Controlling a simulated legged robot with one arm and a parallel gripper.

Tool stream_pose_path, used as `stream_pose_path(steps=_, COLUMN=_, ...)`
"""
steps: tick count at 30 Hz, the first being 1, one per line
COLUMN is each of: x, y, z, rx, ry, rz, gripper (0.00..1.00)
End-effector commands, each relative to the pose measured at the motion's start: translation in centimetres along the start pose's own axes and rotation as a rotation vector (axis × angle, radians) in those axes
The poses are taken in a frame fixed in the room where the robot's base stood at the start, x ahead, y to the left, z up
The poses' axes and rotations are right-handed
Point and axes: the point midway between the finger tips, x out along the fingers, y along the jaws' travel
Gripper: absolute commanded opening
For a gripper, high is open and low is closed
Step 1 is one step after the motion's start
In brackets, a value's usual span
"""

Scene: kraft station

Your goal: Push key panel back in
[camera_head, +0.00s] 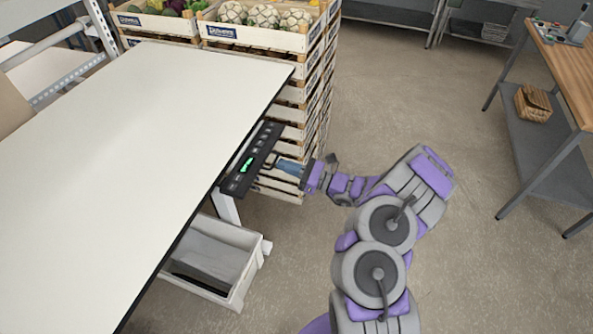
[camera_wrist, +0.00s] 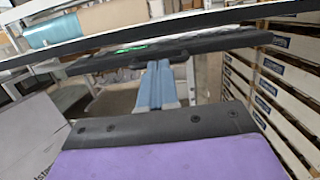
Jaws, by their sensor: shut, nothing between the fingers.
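The key panel (camera_head: 247,172) is a long black strip with a green lit display and small buttons. It sticks out from under the right edge of the white table. In the wrist view the panel (camera_wrist: 215,42) runs across the upper part, with a thin dark handle-like piece below its middle. My gripper (camera_head: 277,163) is at the panel's outer side, pointing at it. In the wrist view my gripper's blue fingers (camera_wrist: 157,66) are together and empty, with tips at the dark piece. I cannot tell whether they touch it.
The white table (camera_head: 130,130) fills the left. Stacked wooden crates (camera_head: 262,38) with vegetables stand just behind the panel. A pale bin (camera_head: 247,268) sits below the table edge. A wooden bench (camera_head: 565,70) is at the far right. Floor to the right is clear.

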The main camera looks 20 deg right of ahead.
Motion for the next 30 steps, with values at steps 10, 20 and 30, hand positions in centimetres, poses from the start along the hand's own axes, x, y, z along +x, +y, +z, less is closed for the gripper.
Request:
stream_pose_path(steps=10, x=0.2, y=0.0, z=0.0, rx=0.0, ry=0.0, rz=0.0, gripper=0.0)
stream_pose_path(steps=20, x=3.9, y=0.0, z=-1.0, rx=-0.003, ry=0.002, rz=0.007, gripper=0.0)
stream_pose_path(steps=30, x=8.8, y=-0.1, z=-1.7, rx=-0.004, ry=0.001, rz=0.003, gripper=0.0)
